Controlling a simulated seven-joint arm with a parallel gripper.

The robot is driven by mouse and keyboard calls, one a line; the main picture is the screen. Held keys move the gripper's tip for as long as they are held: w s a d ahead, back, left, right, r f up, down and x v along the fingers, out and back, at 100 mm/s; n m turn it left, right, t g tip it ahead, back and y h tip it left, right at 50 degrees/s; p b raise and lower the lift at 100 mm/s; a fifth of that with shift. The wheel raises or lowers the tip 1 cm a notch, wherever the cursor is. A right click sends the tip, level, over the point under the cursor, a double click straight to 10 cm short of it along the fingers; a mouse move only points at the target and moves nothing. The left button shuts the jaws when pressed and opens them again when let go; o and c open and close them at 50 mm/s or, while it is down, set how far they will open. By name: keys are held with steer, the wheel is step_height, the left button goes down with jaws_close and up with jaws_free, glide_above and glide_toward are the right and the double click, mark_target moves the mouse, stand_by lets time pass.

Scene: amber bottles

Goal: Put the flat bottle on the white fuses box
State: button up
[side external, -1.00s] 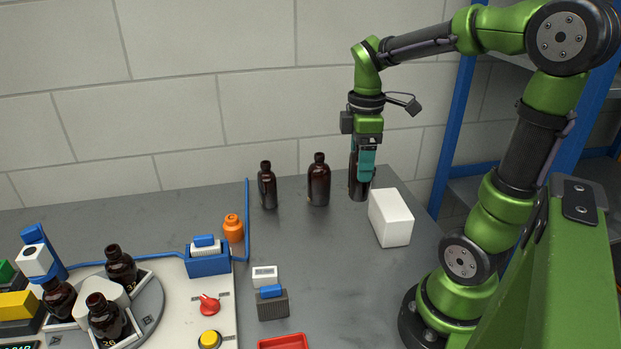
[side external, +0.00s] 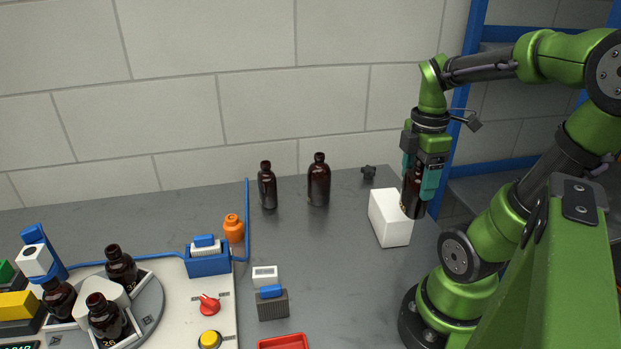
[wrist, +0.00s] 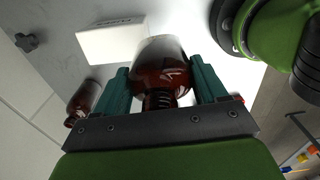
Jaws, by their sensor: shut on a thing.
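My gripper (side external: 419,178) is shut on a dark amber bottle (side external: 413,201), which hangs upright with its base downward. In the wrist view the held bottle (wrist: 160,62) sits between the two teal fingers. The white box (side external: 389,222) stands on the grey table just left of the held bottle. In the side view the bottle's lower end overlaps the box's right edge; I cannot tell whether it is over the box or beside it. The box (wrist: 110,42) also shows beyond the bottle, to its left, in the wrist view.
Two other amber bottles (side external: 267,186) (side external: 319,182) stand left of the box. A black knob (side external: 369,172) lies behind the box. An orange bottle (side external: 233,229), a grey block (side external: 272,304) and a red tray (side external: 284,342) are farther left.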

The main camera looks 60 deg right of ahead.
steer(key=shift+w+d+f, duration=0.75)
steer(key=shift+w+d, duration=0.3)
steer(key=shift+d, duration=0.05)
steer(key=shift+w+d+f, duration=0.7)
steer(key=shift+w+d, duration=0.3)
steer(key=shift+d, duration=0.15)
steer(key=shift+w+d+f, duration=0.75)
steer(key=shift+w+d, duration=0.3)
steer(key=shift+d, duration=0.05)
steer(key=shift+f, duration=0.1)
steer(key=o, duration=1.1)
step_height(320, 180, up, 11)
steer(key=w+a+m+t, duration=0.1)
steer(key=a+m, duration=0.3)
steer(key=a, duration=0.4)
steer(key=w+a+m+t+y, duration=0.1)
steer(key=a+m+t, duration=0.2)
steer(key=a, duration=0.5)
steer(key=w+a+f+m+t+y, duration=0.1)
steer(key=a+m+t, duration=0.2)
steer(key=a+m, duration=0.3)
steer(key=shift+w+a, duration=0.2)
steer(key=shift+a, duration=0.45)
steer(key=shift+w+a, duration=0.2)
steer(key=shift+a, duration=0.45)
